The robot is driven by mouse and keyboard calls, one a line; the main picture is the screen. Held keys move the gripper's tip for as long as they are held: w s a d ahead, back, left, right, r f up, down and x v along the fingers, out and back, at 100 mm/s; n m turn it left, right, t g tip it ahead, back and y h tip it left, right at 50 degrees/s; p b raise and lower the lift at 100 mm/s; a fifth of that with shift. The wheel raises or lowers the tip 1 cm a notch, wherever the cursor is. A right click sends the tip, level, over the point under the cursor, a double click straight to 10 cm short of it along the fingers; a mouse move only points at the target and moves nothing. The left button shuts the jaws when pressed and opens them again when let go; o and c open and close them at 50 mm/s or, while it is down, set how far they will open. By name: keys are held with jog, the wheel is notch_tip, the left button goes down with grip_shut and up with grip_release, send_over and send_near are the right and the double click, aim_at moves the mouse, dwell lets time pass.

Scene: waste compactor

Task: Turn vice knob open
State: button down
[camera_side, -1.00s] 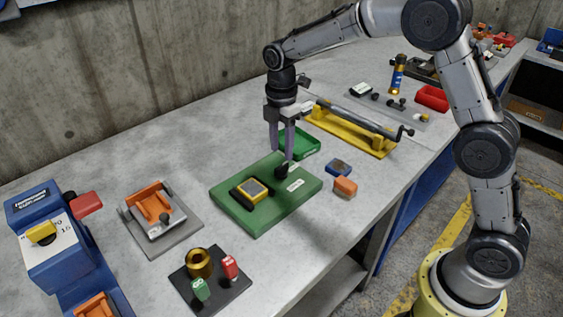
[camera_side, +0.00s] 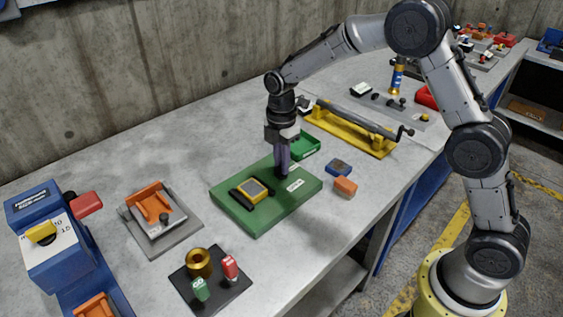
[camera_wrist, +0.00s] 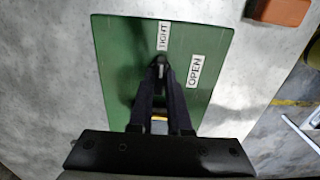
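The vice (camera_side: 251,189), yellow and black around a dark block, is on a green base plate (camera_side: 235,209). The black vice knob (camera_side: 281,173) is at the plate's back right, mostly hidden by my fingers. My gripper (camera_side: 282,170) points straight down with its fingers together around the knob. In the wrist view, the fingertips (camera_wrist: 160,68) meet on the knob, just below the TIGHT label (camera_wrist: 163,36). The OPEN label (camera_wrist: 195,71) is to the right of it. The knob's pointing direction is largely covered by the fingers, but its visible end faces TIGHT.
A green tray (camera_side: 306,146) is just behind the plate. A blue block (camera_side: 338,168) and an orange block (camera_side: 345,187) lie to its right. A yellow stand with a grey bar (camera_side: 350,123) is farther back.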

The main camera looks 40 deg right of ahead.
jog(key=shift+m, duration=0.4)
jog(key=m, duration=0.3)
jog(key=shift+m, duration=0.4)
jog(key=m, duration=0.9)
jog(key=shift+r, duration=0.1)
jog(key=m, duration=0.4)
jog(key=shift+m, duration=0.3)
jog(key=c, duration=0.9)
grip_release()
jog(key=shift+o, duration=0.2)
notch_tip(320, 180, up, 14)
